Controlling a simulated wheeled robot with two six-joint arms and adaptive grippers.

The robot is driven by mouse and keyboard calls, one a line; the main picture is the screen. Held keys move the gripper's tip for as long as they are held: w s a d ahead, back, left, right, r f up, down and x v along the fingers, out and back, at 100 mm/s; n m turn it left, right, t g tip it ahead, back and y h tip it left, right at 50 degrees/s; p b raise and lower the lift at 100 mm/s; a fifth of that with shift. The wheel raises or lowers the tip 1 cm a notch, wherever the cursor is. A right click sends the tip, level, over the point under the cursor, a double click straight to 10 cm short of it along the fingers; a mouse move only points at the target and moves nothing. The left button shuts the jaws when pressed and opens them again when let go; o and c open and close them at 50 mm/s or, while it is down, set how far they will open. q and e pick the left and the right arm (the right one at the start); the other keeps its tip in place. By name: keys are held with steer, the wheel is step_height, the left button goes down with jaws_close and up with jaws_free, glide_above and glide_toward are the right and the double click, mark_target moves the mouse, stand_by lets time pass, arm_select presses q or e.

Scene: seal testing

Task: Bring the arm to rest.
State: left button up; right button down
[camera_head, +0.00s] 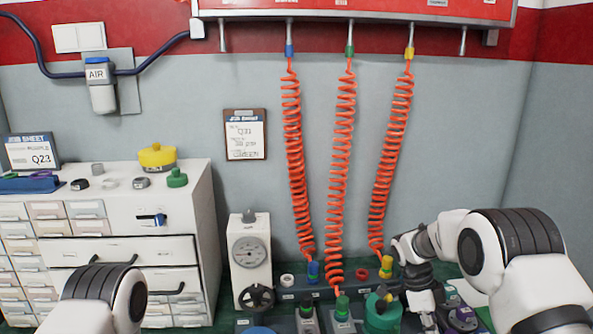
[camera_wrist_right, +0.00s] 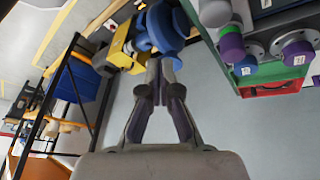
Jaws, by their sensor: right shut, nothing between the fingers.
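My right arm (camera_head: 540,275) comes in from the right of the head view, and its dark wrist (camera_head: 420,280) is bent over the right part of the bench. In the right wrist view my right gripper (camera_wrist_right: 160,72) has its fingertips together with nothing between them. My left arm (camera_head: 95,303) shows only as a white and black link at the lower left of the head view. My left gripper is outside the picture.
Three orange coiled hoses (camera_head: 343,180) hang from the red panel (camera_head: 400,8) to the bench, the rightmost close to my right wrist. A gauge stand (camera_head: 249,255), a green round part (camera_head: 382,315) and a white drawer cabinet (camera_head: 160,195) stand left of that wrist.

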steer(key=s+a+f+n+g+y+p, duration=0.1)
steer(key=s+f+n+p, duration=0.1)
steer(key=s+f, duration=0.5)
steer(key=s+a+f+n+g+y+p, duration=0.1)
steer(key=s+f+n, duration=0.15)
steer(key=s, duration=0.95)
steer(key=s+a+f+n+g+y+p, duration=0.1)
steer(key=s+f+n+p, duration=0.1)
steer(key=s+f, duration=0.5)
steer(key=s+a+r+n+t, duration=0.2)
steer(key=s+a+n+t, duration=0.1)
steer(key=s+n, duration=0.85)
steer(key=w+n+t, duration=0.1)
steer(key=n+t, duration=0.1)
steer(key=n, duration=0.1)
steer(key=w+d+n+t, duration=0.1)
steer(key=n, duration=0.1)
steer(key=shift+w+r+t+p, duration=0.1)
steer(key=shift+w+t+p, duration=0.2)
steer(key=shift+w+t, duration=0.1)
